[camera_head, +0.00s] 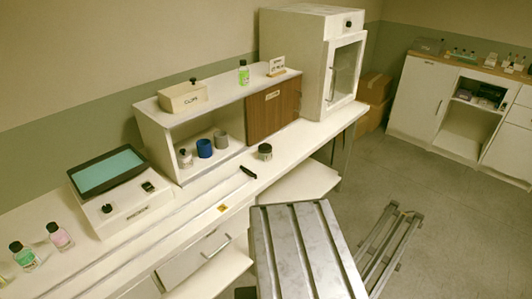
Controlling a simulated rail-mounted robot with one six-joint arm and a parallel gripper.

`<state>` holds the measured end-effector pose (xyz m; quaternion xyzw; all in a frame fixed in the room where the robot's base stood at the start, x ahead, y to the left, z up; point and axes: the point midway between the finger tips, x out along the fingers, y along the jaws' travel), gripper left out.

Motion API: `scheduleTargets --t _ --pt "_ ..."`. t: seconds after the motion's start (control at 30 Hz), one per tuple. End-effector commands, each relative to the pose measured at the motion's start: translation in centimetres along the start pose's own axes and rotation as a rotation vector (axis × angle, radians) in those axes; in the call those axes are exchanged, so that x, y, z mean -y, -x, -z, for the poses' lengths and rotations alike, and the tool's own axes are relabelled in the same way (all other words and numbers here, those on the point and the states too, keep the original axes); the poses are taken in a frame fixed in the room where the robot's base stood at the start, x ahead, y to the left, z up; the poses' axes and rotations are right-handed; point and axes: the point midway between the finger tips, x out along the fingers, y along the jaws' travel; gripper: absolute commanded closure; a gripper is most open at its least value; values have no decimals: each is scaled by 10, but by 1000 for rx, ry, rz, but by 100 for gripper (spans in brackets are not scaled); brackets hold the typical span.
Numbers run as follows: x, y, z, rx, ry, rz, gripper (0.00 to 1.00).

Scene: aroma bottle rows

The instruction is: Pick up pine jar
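No label reading "pine" can be made out, so I cannot tell which container is the pine jar. A small white jar with a dark top (185,158) stands inside the shelf opening, beside a blue cup (205,148) and a grey cup (221,140). Bottles with dark caps stand at the left end of the bench: a green-labelled one (24,257) and a pink one (60,237). My gripper is not in view.
A white bench (330,125) runs along the wall. A device with a teal screen (107,174), a shelf unit (160,125) with a wooden door, and a glass-fronted cabinet (300,55) stand on it. A dark strip (248,172) lies near the jar. Open floor is at right.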

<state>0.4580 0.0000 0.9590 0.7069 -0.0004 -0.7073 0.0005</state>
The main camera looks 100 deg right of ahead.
Motion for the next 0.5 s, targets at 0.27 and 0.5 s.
scheduleTargets --t 0.27,0.5 --pt "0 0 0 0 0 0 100" --pt "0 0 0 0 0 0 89"
